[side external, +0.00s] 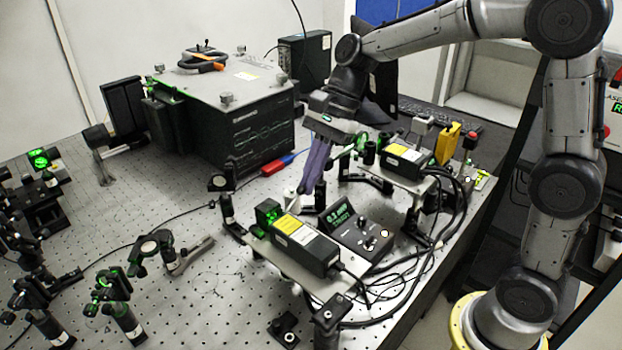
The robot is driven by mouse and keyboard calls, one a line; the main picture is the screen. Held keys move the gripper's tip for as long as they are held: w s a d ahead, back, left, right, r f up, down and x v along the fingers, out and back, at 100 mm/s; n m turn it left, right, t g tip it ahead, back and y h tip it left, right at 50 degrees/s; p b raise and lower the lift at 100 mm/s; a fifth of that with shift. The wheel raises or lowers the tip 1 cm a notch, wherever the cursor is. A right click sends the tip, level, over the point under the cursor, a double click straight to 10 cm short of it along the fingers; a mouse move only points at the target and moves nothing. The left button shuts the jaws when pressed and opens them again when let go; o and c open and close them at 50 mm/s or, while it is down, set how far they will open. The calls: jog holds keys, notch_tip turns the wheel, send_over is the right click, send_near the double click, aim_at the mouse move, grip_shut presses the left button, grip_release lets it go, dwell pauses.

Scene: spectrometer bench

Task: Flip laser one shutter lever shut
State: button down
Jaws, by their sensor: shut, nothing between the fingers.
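Two black laser heads with yellow labels stand on raised plates: a nearer one (306,246) and a farther one (406,160). I cannot tell which is laser one. My gripper (304,188) is shut and empty, its purple-grey fingers pointing down just beyond the nearer laser's front end. A small pale part (291,198) shows close to the fingertips; I cannot tell whether it is a shutter lever or whether the fingers touch it. A green-lit block (268,212) sits at the nearer laser's front end. No shutter lever can be made out clearly.
A controller with a lit display (341,214) and knobs stands beside the nearer laser. Loose cables (440,232) run along the right edge. Green-lit optics mounts (113,285) stand at the left. A large black box (240,125) is at the back. Bare perforated bench (205,295) lies front left.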

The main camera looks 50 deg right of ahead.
aim_at(299, 187)
jog(key=a+r+h, duration=0.1)
jog(key=h, duration=0.1)
jog(key=a+r+h, duration=0.1)
jog(key=h, duration=0.2)
jog(key=shift+a+r, duration=0.35)
jog(key=shift+a, duration=0.05)
jog(key=a+h, duration=0.1)
jog(key=h, duration=0.1)
jog(key=a+r+h, duration=0.1)
jog(key=h, duration=0.1)
jog(key=shift+a, duration=0.1)
jog(key=shift+r, duration=0.15)
jog(key=shift+r, duration=0.65)
jog(key=d, duration=0.4)
jog(key=v, duration=0.9)
jog(key=shift+w+d+r, duration=0.2)
jog(key=shift+w+r, duration=0.1)
jog(key=shift+r, duration=0.15)
